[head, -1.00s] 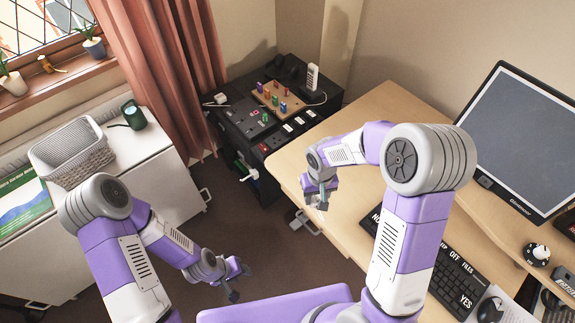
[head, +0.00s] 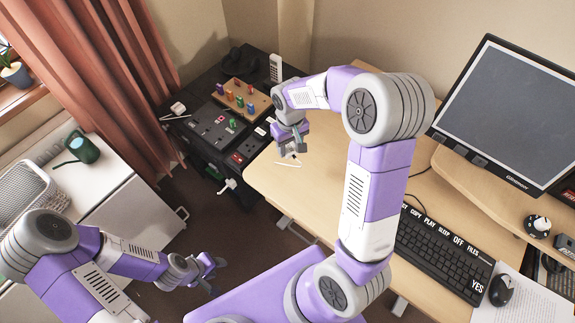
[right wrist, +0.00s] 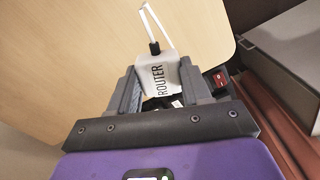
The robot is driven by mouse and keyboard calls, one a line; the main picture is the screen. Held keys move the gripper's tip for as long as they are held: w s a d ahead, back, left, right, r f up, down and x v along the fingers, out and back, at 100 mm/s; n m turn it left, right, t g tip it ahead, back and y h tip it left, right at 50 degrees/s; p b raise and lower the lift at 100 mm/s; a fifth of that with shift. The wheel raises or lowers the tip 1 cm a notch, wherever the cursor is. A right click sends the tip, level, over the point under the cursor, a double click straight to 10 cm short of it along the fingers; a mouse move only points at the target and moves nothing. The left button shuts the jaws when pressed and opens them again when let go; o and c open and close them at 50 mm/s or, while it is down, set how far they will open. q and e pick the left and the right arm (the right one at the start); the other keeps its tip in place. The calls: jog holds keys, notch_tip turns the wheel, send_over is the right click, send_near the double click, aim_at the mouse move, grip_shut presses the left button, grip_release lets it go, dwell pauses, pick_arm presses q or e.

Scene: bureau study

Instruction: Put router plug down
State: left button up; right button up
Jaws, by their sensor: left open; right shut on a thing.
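The router plug (right wrist: 158,78) is a white block marked ROUTER, with a black cable end and a white cord loop. It sits between the two fingers of my right gripper (right wrist: 158,92), which is shut on it. In the head view my right gripper (head: 291,150) is over the far left corner of the wooden desk (head: 330,185). A white cord loop (head: 289,163) shows under it; the plug itself is mostly hidden there. Whether the plug touches the desk I cannot tell. My left gripper (head: 212,274) is open and empty above the floor, left of the desk.
A black cabinet (head: 205,160) beyond the desk corner carries sockets, switches and a wooden peg board (head: 243,98). A keyboard (head: 440,250), mouse (head: 501,289) and monitor (head: 505,115) stand on the desk's right. The desk's far middle is bare. A red switch (right wrist: 219,79) shows near the plug.

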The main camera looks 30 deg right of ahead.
aim_at(289, 147)
notch_tip(289, 147, down, 6)
jog(key=shift+s+r+b, duration=0.1)
jog(key=shift+b, duration=0.7)
jog(key=shift+f+b, duration=0.5)
jog(key=shift+f, duration=1.1)
jog(key=shift+f, duration=0.2)
jog(key=o, duration=1)
jog(key=shift+r, duration=0.1)
notch_tip(289, 147, up, 12)
jog(key=p, duration=0.3)
jog(key=shift+r+p, duration=0.1)
jog(key=shift+p, duration=0.25)
